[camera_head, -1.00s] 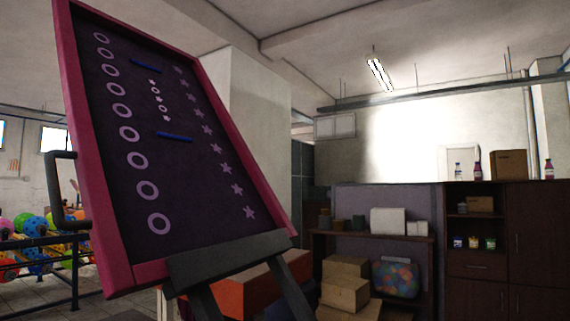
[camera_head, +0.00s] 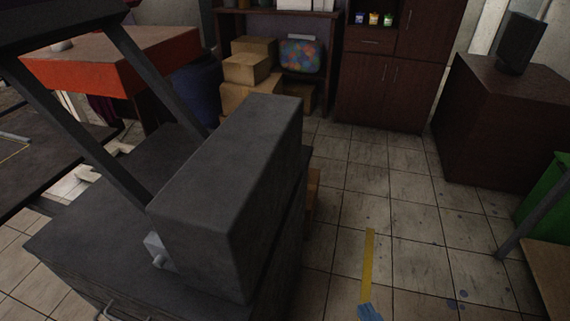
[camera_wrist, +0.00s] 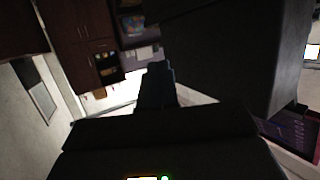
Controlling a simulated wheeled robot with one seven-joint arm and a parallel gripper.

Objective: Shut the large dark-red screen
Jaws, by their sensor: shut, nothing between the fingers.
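The large dark-red screen shows only in part in the wrist view (camera_wrist: 290,138), as a dark panel with a pink-red rim at the lower right edge. In the head view its panel is out of the picture; dark support bars (camera_head: 165,85) slope up to the top left from the dark grey machine (camera_head: 230,190). My gripper (camera_wrist: 157,75) shows in the wrist view as a dark shape in the middle, shut and empty. It appears apart from the screen. The wrist picture is dark and upside down, so the exact distance is unclear.
A red-orange screen or table (camera_head: 110,62) lies at the upper left. Cardboard boxes (camera_head: 247,95) and a dark wooden cabinet (camera_head: 385,85) stand behind. A brown block (camera_head: 510,120) stands at the right. The tiled floor (camera_head: 385,190) between is open, with a yellow strip (camera_head: 368,262).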

